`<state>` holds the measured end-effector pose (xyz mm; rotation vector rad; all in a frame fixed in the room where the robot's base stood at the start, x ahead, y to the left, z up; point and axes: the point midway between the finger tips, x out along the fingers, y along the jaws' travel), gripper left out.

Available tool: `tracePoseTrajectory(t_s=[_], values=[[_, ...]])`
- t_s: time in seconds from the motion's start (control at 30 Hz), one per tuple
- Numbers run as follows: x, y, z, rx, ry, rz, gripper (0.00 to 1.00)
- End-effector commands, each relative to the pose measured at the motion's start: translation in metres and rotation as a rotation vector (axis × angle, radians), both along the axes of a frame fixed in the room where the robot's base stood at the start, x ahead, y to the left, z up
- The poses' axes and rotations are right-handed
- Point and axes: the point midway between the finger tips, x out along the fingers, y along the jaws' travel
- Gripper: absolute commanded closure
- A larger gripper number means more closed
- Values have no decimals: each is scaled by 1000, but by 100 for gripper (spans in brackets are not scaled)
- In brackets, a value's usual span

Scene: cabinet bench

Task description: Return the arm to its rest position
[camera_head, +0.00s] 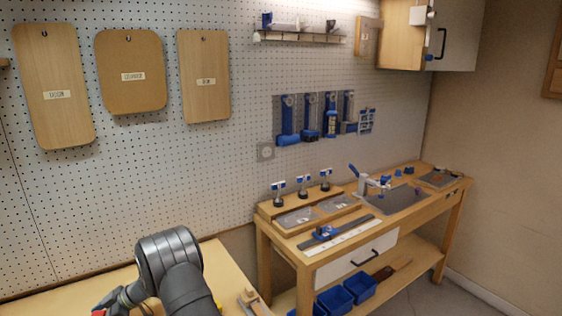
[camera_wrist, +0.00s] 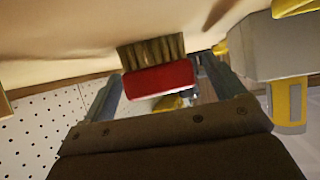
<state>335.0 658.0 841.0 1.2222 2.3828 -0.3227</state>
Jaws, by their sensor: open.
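My arm (camera_head: 170,262) is bent over the pale bench at the lower left in the head view; the gripper itself is not clearly seen there. In the wrist view my gripper (camera_wrist: 166,72) has its two fingers spread apart. A red-backed brush (camera_wrist: 160,79) with tan bristles shows between and beyond the fingers. I cannot tell whether either finger touches it.
A grey and yellow object (camera_wrist: 275,60) is close on the right in the wrist view. The pale bench (camera_head: 220,262) lies below my arm. A wooden workbench (camera_head: 300,258) with fixtures stands to the right. Boards hang on the pegboard (camera_head: 245,70) behind.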

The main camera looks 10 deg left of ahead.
Motion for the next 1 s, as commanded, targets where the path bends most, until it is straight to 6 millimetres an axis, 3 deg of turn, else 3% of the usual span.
tracePoseTrajectory(t_s=[0.03, 0.57, 1.0], values=[[10, -8, 14, 8, -6, -6, 12], [63, -84, 65, 8, -4, -5, 12], [14, -17, 19, 4, -2, 1, 12]])
